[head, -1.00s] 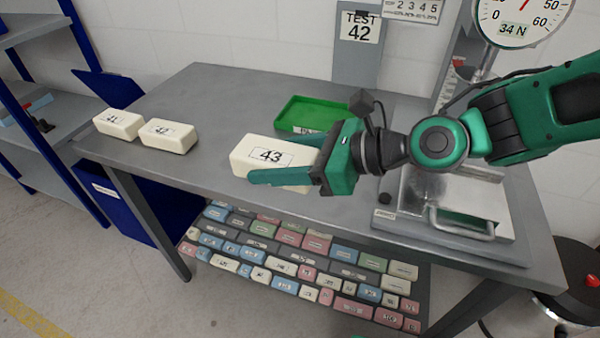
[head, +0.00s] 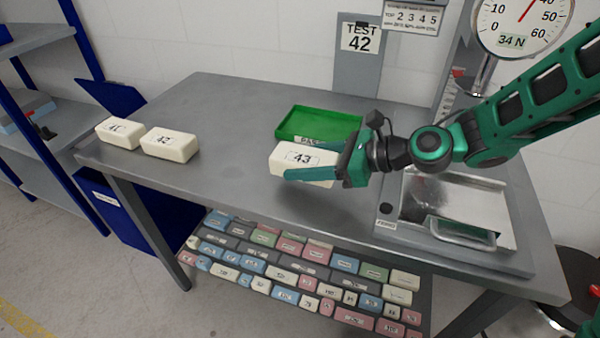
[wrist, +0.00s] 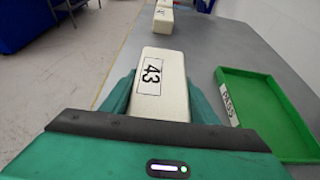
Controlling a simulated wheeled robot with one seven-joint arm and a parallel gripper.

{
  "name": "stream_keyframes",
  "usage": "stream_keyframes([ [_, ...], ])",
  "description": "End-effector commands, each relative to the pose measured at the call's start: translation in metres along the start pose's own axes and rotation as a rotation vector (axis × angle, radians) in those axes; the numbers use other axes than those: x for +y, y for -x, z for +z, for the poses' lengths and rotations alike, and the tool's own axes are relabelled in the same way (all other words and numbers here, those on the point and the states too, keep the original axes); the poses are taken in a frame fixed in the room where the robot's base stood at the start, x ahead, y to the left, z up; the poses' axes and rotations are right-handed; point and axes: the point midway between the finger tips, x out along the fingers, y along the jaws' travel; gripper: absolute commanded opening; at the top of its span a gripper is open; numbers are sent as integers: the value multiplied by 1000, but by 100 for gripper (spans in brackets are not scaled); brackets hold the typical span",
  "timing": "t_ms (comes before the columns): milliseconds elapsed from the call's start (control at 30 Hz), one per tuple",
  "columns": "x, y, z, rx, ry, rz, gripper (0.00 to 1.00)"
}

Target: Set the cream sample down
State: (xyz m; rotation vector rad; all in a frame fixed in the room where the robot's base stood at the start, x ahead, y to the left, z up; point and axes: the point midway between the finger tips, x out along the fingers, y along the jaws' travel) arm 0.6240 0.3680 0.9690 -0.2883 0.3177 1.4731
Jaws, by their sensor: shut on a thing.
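The cream sample marked 43 (head: 300,160) is in my gripper (head: 318,172), over the grey table in front of the green tray. It also shows in the wrist view (wrist: 160,85), its 43 label facing up. The green fingers lie along its two long sides and are shut on it. I cannot tell whether its underside touches the table. The green tray (head: 355,130), labelled PASS in the wrist view (wrist: 262,112), is right beside the sample and empty.
Cream blocks 41 (head: 119,133) and 42 (head: 169,145) rest at the table's left end. A metal press plate (head: 470,205) stands at the right, under a dial reading 34 N. The table (head: 225,140) is bare between block 42 and the sample. Coloured blocks fill the shelf below.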

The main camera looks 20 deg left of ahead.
Motion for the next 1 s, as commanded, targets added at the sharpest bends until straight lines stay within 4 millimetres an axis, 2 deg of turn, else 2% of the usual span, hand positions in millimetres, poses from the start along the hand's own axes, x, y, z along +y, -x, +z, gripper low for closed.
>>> stream_keyframes([
  [300, 1, -14, -33, 1, -5, 3, 33],
  [700, 0, -16, -38, 0, -2, 1, 33],
  [733, 0, -16, -38, 0, -1, 1, 59],
  [800, 0, -16, -38, 0, -1, 0, 73],
  [1000, 0, -15, -38, 0, -1, 0, 73],
])
